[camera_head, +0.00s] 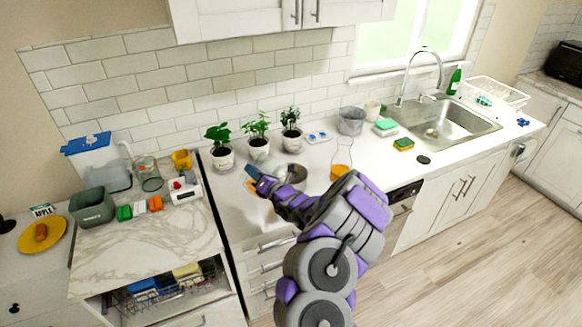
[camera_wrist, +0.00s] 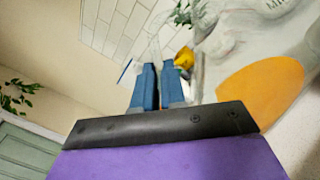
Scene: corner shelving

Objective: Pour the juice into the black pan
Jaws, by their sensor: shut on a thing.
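My gripper (camera_head: 252,178) is over the counter left of the middle, with its blue fingers close together. In the wrist view, the fingers (camera_wrist: 158,80) are shut on a clear glass-like part of what looks like a juice container (camera_wrist: 155,48). Orange juice (camera_wrist: 262,92) shows large at the right of that view, and its container's outline is hard to make out. A round dark pan (camera_head: 291,173) stands on the counter just behind my arm, partly hidden by it. A clear carafe (camera_head: 341,172) with orange liquid in its base stands right of my arm.
Several potted plants (camera_head: 258,147) line the wall behind the gripper.

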